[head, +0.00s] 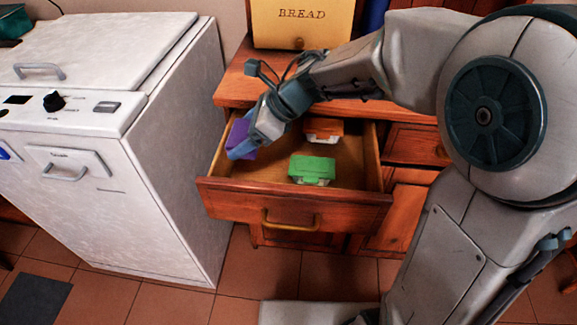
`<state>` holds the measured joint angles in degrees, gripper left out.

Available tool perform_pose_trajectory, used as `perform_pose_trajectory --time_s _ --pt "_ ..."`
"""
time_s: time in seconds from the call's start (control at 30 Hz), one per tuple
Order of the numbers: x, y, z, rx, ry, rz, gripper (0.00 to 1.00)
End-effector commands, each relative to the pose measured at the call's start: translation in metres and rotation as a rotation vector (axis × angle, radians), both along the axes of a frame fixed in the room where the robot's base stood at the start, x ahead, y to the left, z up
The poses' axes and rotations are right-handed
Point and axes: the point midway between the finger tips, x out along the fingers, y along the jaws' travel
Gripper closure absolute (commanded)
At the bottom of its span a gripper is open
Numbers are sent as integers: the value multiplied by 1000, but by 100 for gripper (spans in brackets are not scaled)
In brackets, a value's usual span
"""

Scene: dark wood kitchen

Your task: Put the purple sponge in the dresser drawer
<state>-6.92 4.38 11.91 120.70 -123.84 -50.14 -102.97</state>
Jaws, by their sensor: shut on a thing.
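The dresser drawer (295,208) is pulled open in the middle of the head view. My gripper (240,146) reaches into its left side from above. It is shut on the purple sponge (238,135), which is at the drawer's left wall, inside the opening. My fingers hide part of the sponge. I cannot tell whether the sponge touches the drawer floor.
A green-topped item (312,169) and an orange-topped item (323,129) lie in the drawer. A white appliance (165,150) stands close on the left. A bread box (302,24) sits on the dresser top. The drawer's front right floor is clear.

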Motion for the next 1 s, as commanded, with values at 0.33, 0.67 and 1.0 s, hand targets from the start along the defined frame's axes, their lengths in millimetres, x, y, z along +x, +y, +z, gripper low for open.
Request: perform_pose_trajectory --time_s 0.33,0.67,1.0 --pt "0 0 -52 -1 4 -1 44" --pt "0 0 -98 -1 4 -3 44" --pt "0 0 -100 -1 1 -1 44"
